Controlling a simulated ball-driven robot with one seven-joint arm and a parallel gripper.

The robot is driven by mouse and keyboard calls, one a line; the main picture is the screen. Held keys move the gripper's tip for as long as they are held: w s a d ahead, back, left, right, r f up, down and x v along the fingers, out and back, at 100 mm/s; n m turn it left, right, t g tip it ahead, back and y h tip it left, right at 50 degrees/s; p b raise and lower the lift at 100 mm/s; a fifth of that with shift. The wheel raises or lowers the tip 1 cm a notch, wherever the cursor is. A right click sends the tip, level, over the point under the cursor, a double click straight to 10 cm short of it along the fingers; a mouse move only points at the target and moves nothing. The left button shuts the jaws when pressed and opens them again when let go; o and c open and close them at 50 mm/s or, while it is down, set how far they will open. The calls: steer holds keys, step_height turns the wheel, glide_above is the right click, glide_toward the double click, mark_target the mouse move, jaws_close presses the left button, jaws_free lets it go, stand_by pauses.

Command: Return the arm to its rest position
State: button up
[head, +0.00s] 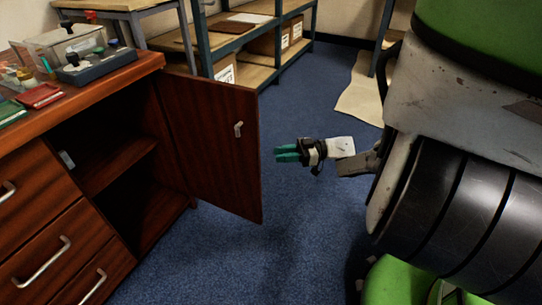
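My gripper (287,153) is in the middle of the head view, with green fingers pointing left. It hangs in free air over the blue carpet, to the right of the open cabinet door (212,145), and looks apart from it. The fingers are small in view, so I cannot tell how far they are open. I see nothing held in them. Part of my arm runs from the gripper to the right, toward my body at the right edge.
A dark wooden cabinet (40,215) with drawers stands at left, its door swung out. A clear box (70,42) and red and green books sit on top. Shelving (207,55) with cardboard boxes stands behind. The blue carpet (290,240) is clear below my gripper.

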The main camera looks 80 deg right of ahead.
steer(key=shift+s+d, duration=0.1)
steer(key=shift+s, duration=0.25)
stand_by(0.3)
